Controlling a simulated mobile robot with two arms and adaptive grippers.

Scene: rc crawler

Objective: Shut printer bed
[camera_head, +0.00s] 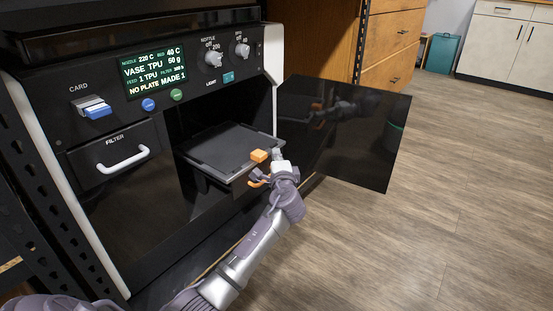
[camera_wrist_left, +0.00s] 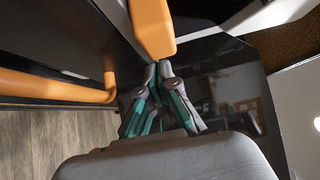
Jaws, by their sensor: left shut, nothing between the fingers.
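The printer bed (camera_head: 225,148) is a flat dark plate that sticks partly out of the printer's open chamber. An orange block (camera_head: 258,155) sits at its front right corner, and an orange bar handle (camera_head: 258,182) shows just below its front. My left gripper (camera_head: 277,155) is shut and empty, just right of the orange block. In the left wrist view the closed fingertips (camera_wrist_left: 158,65) are right at the end of the orange block (camera_wrist_left: 152,28); I cannot tell whether they touch. The orange bar (camera_wrist_left: 55,88) runs at the left there. My right gripper is not in view.
The printer's glossy black door (camera_head: 345,130) stands open to the right of the bed, close to my left gripper. The filter drawer (camera_head: 115,155) with a white handle is at the left. A display (camera_head: 153,70) and knobs are above. The wooden floor at the right is clear.

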